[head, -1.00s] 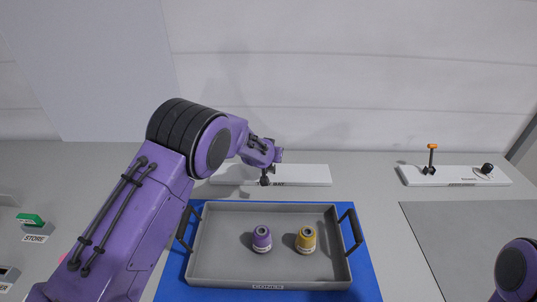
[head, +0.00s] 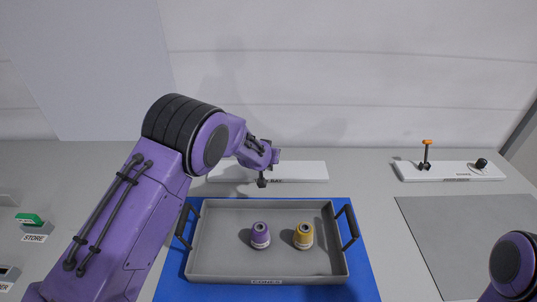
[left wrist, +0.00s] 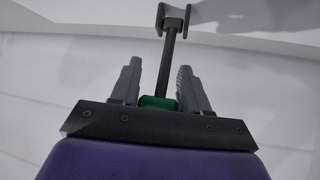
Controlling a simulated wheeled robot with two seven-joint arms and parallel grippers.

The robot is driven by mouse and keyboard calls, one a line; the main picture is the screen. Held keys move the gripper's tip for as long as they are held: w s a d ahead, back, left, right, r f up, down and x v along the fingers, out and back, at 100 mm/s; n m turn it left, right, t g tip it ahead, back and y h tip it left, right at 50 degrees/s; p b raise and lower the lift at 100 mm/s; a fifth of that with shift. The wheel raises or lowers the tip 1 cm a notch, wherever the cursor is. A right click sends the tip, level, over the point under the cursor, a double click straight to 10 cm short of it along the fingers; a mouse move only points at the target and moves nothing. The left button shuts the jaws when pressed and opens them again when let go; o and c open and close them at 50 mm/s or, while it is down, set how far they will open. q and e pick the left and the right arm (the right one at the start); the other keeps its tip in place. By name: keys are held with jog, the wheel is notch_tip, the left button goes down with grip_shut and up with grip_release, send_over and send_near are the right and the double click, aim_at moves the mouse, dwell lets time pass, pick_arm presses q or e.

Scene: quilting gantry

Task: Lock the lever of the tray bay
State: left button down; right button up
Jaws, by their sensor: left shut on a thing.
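The tray bay has a white base strip (head: 305,171) with a dark label on its front, behind the blue mat. The bay's lever shows in the left wrist view as a dark rod (left wrist: 169,62) running to a forked bracket, with a green grip (left wrist: 158,103) at its near end. My left gripper (left wrist: 159,68) is shut on the green grip, one grey finger on each side. In the head view my left gripper (head: 262,180) is at the strip, and my wrist hides the lever there. My right gripper is out of view; only part of my right arm shows at lower right.
A grey tray (head: 192,250) with black handles stands on the blue mat (head: 365,275). It holds a purple cone (head: 260,236) and a yellow cone (head: 303,236). Another white strip (head: 440,172) at right carries an orange-topped lever (head: 426,153) and a black knob (head: 481,163).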

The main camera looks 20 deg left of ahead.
pick_arm(q)
jog(key=shift+s+d+f, duration=0.1)
dwell(0.6)
jog(key=c, duration=0.7)
grip_release()
jog(key=shift+o, duration=0.2)
jog(key=shift+d, duration=0.1)
jog(key=shift+r, duration=0.2)
